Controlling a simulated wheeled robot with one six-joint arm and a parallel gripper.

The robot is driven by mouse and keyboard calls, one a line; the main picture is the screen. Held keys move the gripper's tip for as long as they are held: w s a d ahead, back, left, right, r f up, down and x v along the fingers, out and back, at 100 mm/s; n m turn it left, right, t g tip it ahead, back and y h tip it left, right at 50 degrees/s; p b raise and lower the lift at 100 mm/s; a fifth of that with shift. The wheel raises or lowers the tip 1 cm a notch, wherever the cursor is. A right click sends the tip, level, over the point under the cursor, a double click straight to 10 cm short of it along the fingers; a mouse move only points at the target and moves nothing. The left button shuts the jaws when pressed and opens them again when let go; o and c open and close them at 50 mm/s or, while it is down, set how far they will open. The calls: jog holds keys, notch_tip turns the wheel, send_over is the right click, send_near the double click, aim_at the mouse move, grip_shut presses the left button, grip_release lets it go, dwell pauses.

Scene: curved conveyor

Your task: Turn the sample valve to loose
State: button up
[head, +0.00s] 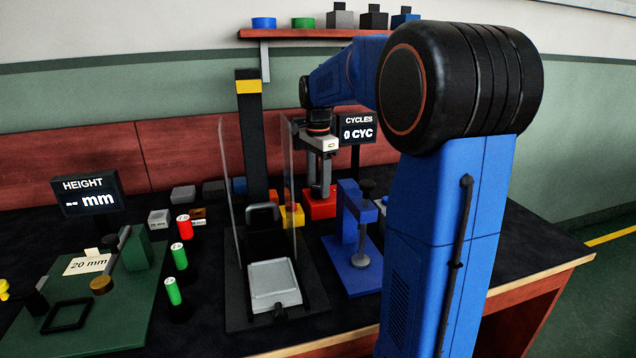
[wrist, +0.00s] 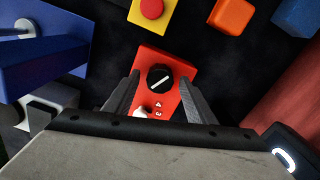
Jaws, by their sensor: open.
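A red block with a round black knob (wrist: 160,79) looks like the sample valve; I cannot read a name on it. A white line on the knob runs slantwise from lower left to upper right. Small white marks sit on the red face below the knob. In the head view the red block (head: 318,206) stands on the bench under my gripper (head: 320,184). In the wrist view my gripper (wrist: 160,88) is open, one finger on each side of the red block. I cannot tell whether the fingers touch it.
A blue clamp stand (head: 350,235) stands just right of the block. A yellow block with a red button (wrist: 152,8) and an orange block (wrist: 232,15) are close by. A clear-shielded press (head: 275,282) stands left, and the cycles display (head: 357,132) is behind.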

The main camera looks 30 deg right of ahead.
jog(key=c, duration=1)
jog(key=shift+c, duration=0.2)
jog(key=shift+n, duration=0.3)
jog(key=n, duration=0.4)
jog(key=shift+n, duration=0.3)
jog(key=n, duration=1.2)
jog(key=shift+n, duration=0.3)
jog(key=n, duration=0.6)
